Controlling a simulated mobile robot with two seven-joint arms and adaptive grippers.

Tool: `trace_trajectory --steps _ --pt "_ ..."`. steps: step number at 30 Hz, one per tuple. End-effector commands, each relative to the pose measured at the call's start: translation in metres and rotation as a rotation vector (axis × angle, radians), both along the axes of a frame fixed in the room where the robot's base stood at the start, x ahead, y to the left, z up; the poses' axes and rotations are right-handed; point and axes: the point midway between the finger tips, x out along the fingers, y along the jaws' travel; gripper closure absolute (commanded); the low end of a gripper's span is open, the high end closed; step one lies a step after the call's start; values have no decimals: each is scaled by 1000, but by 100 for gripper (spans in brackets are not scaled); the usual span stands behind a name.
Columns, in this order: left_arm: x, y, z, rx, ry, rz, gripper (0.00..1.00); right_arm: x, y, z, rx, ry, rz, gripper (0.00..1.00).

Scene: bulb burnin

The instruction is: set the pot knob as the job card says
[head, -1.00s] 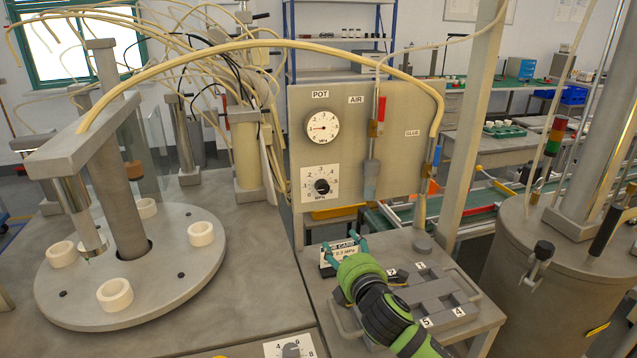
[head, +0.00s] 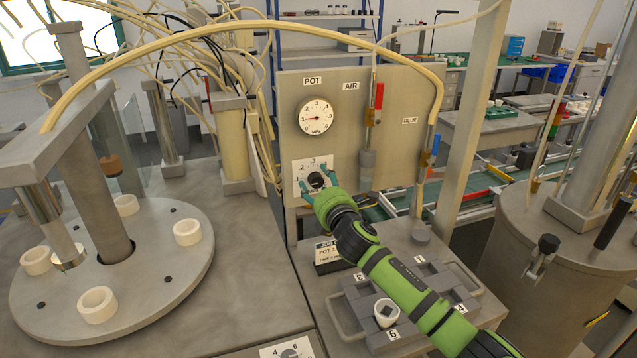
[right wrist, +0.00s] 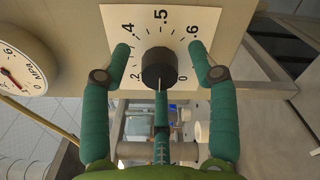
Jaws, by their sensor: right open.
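The pot knob (right wrist: 159,68) is a dark round knob on a white numbered dial plate (right wrist: 190,20), below the POT gauge on the beige panel. My right gripper (right wrist: 158,48) is open, with one green finger on each side of the knob and a gap visible on both sides. In the head view the right gripper (head: 318,180) partly covers the dial (head: 299,170). The knob's pale line points down in the wrist view; the value there is unclear. The POT gauge (head: 318,117) has its needle pointing left. The job card (head: 327,256) stands behind my arm, its right side hidden. My left gripper is out of view.
A round plate (head: 180,270) with white rings stands left. A metal drum (head: 540,270) is at right. A yellow hose (head: 260,27) arches above the panel.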

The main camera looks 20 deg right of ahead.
Motion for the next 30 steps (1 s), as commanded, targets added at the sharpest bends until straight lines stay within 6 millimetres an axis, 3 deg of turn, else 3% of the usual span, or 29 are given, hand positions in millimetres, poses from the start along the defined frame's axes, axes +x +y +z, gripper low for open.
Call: trace_trajectory --steps 4,10,14,15,30 --pt "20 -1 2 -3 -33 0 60 3 0 0 0 0 0 40" --pt "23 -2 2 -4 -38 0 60 3 0 0 1 0 0 40" --pt "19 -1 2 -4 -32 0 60 3 0 0 1 0 0 92" --pt "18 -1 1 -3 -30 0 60 3 0 0 1 0 0 96" --pt "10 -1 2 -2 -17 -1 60 3 -1 0 92 3 -2 96"
